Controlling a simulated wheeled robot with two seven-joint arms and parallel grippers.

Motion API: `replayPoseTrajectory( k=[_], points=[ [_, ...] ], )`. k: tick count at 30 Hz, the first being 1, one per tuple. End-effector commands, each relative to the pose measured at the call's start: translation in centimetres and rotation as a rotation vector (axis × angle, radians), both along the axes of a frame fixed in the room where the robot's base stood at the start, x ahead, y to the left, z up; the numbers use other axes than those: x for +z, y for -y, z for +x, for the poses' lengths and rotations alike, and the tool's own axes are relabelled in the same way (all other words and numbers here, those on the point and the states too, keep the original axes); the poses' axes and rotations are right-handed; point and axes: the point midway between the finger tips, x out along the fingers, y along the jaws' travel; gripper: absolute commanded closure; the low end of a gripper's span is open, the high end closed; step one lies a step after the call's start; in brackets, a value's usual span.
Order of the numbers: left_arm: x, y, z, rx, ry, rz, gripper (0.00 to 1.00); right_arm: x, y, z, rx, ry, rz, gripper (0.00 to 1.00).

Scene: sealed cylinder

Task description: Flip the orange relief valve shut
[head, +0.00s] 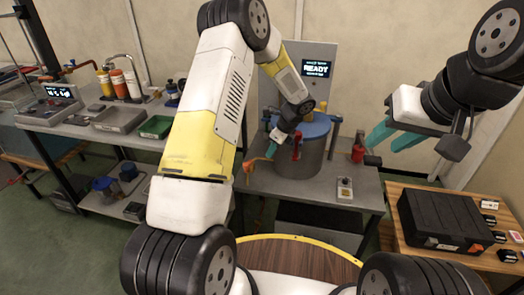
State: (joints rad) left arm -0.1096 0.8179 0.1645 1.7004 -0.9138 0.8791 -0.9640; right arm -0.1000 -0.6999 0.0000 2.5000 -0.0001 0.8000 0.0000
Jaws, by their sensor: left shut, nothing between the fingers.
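A grey metal cylinder vessel (299,160) with a blue lid (316,128) stands on the grey bench. A small orange lever (250,164), which looks like the relief valve, shows at the vessel's left side. Its exact angle is hard to tell at this size. My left gripper (271,152) points down at the left side of the vessel, close to the orange lever. It is shut with nothing in it; whether it touches the lever cannot be told. My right gripper (392,138) has teal fingers apart and hangs empty in the air, right of the vessel.
A red-handled clamp (297,145) stands at the vessel's front. A panel reading READY (317,68) is behind it. A red bottle (358,151) and a small control box (345,188) are on the bench's right. A black case (443,218) lies on a wooden table.

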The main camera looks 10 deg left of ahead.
Motion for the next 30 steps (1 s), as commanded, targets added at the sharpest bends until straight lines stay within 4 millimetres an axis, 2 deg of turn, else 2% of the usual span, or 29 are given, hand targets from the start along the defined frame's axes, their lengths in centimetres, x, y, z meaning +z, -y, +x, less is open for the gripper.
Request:
replayPoseTrajectory(
  k=[7, 11, 14, 25, 30],
  points=[
    [0.0, 0.0, 0.0, 0.002, 0.001, 0.0, 1.0, 0.0, 0.0, 0.0, 0.0, 0.0, 0.0, 0.64],
    [-0.7, -0.3, 0.0, 0.003, -0.001, -0.001, 1.0, 0.0, 0.0, 0.0, 0.0, 0.0, 0.0, 0.64],
    [-2.1, -0.8, 0.1, 0.002, -0.002, 0.001, 1.0, 0.0, 0.0, 0.0, 0.0, 0.0, 0.0, 0.64],
    [-9.4, -3.6, 0.9, 0.003, -0.003, -0.001, 1.0, 0.0, 0.0, 0.0, 0.0, 0.0, 0.0, 0.64],
    [-9.2, -6.1, 1.8, 0.005, 0.003, -0.002, 1.0, 0.0, 0.0, 0.0, 0.0, 0.0, 0.0, 0.64]
  ],
)
